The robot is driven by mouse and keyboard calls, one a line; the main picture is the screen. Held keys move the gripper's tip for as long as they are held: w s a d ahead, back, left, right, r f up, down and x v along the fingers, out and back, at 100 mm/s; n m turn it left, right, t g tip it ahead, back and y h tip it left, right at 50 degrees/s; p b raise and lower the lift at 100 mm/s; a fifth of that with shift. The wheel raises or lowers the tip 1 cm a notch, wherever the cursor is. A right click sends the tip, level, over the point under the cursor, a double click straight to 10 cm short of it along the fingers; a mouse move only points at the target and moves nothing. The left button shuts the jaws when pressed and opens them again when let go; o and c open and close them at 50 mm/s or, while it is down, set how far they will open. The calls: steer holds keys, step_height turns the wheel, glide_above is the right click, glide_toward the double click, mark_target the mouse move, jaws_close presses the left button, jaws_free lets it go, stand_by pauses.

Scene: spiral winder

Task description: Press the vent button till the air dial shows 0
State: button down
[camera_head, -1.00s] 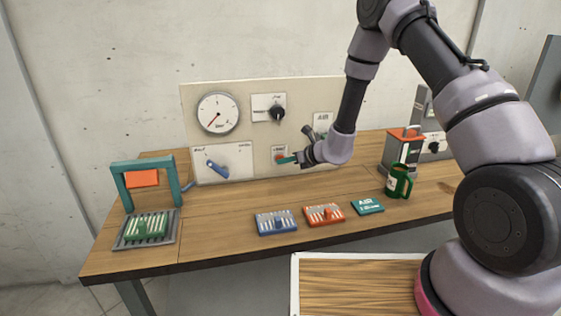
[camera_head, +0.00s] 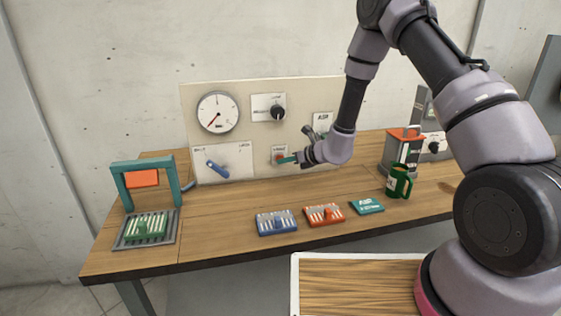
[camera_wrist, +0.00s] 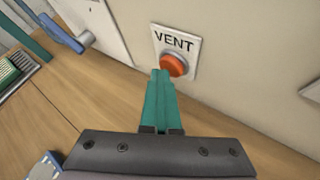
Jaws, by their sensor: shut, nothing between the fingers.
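The vent button is a round orange-red button (camera_wrist: 174,65) on a white plate marked VENT (camera_wrist: 176,45) in the wrist view. My gripper (camera_wrist: 162,74) is shut and empty, its teal fingertips at the button's lower left edge; I cannot tell whether they touch or press it. In the head view my gripper (camera_head: 282,160) points left at the vent plate (camera_head: 279,150) low on the panel. The round air dial (camera_head: 218,112) is at the panel's upper left, with a red needle pointing to the lower left. Its numbers are too small to read.
The beige panel (camera_head: 244,97) also carries a black knob (camera_head: 278,112) and a blue lever (camera_head: 217,169). A teal frame (camera_head: 146,172) stands at the left.

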steer(key=shift+s, duration=0.1)
stand_by(0.4)
steer(key=shift+s+d, duration=0.2)
steer(key=shift+s, duration=0.5)
steer(key=shift+s, duration=0.1)
steer(key=shift+s+d, duration=0.25)
steer(key=shift+s, duration=0.55)
steer(key=shift+s+d, duration=0.25)
steer(key=shift+s, duration=0.5)
steer(key=shift+s+d, duration=0.25)
steer(key=shift+s, duration=0.55)
